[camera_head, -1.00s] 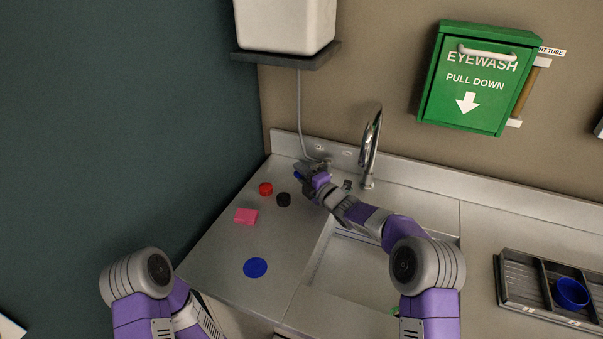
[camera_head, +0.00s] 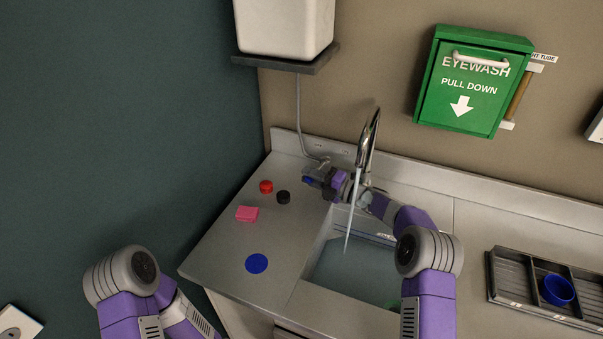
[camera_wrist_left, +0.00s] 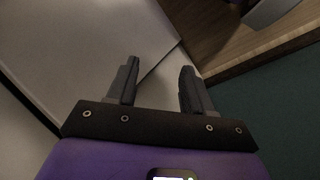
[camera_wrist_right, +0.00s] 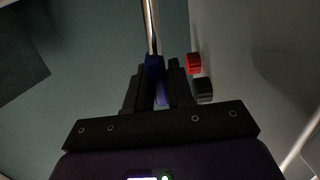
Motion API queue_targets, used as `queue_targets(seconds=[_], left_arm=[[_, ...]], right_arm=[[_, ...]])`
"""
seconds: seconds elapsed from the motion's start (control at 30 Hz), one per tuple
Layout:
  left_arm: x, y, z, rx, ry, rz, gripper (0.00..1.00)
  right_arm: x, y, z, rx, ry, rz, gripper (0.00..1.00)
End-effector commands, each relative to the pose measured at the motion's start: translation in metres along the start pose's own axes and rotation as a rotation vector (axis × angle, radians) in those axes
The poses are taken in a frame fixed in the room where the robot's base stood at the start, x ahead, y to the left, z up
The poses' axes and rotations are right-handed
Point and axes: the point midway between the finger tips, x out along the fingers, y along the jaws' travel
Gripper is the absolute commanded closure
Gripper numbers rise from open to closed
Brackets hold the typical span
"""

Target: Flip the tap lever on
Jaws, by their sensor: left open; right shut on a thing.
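The chrome tap (camera_head: 369,140) stands at the back of the sink, and a thin stream of water (camera_head: 349,225) falls from its spout. My right gripper (camera_head: 312,181) is left of the tap's foot. In the right wrist view its fingers are shut on a blue handle (camera_wrist_right: 156,72), which lines up with a chrome rod (camera_wrist_right: 150,22). It appears to be the tap lever; its joint to the tap is hidden by my right arm. My left gripper (camera_wrist_left: 160,66) is open and empty, low beside the counter; the head view does not show its fingers.
A red cap (camera_head: 266,186), a black cap (camera_head: 283,197), a pink block (camera_head: 247,214) and a blue disc (camera_head: 256,263) lie on the left counter. A divided tray (camera_head: 508,285) with a blue ring (camera_head: 557,290) is at right. A green eyewash box (camera_head: 470,82) hangs above.

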Motion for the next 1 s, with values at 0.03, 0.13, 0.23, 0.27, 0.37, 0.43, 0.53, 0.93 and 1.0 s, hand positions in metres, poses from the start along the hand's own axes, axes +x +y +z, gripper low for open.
queue_targets(seconds=[0.03,0.13,0.23,0.27,0.37,0.43,0.53,0.93,1.0], left_arm=[[0.000,0.000,0.000,0.000,0.000,0.000,0.49],[0.000,0.000,0.000,0.000,0.000,0.000,0.49],[0.000,0.000,0.000,0.000,0.000,0.000,0.49],[0.000,0.000,0.000,0.000,0.000,0.000,0.49],[0.000,0.000,0.000,0.000,0.000,0.000,0.49],[0.000,0.000,0.000,0.000,0.000,0.000,0.49],[0.000,0.000,0.000,0.000,0.000,0.000,0.49],[-0.003,0.001,0.000,0.000,0.000,0.000,0.49],[-0.004,0.002,0.000,0.000,0.000,0.000,0.49]], right_arm=[[-0.001,0.002,0.001,-0.002,0.004,0.002,1.00],[-0.001,0.002,0.001,-0.001,0.008,0.001,1.00],[0.000,0.002,0.001,0.000,0.008,0.001,1.00],[0.000,0.002,0.001,0.000,0.007,0.001,1.00],[0.000,0.001,0.001,0.000,0.007,0.001,0.72],[0.000,0.001,0.001,0.000,0.007,0.001,0.61],[0.000,0.001,0.000,0.001,0.007,0.000,0.57],[-0.023,0.001,0.002,0.003,0.004,-0.002,0.57],[-0.035,0.001,0.002,0.002,0.004,-0.002,0.57]])
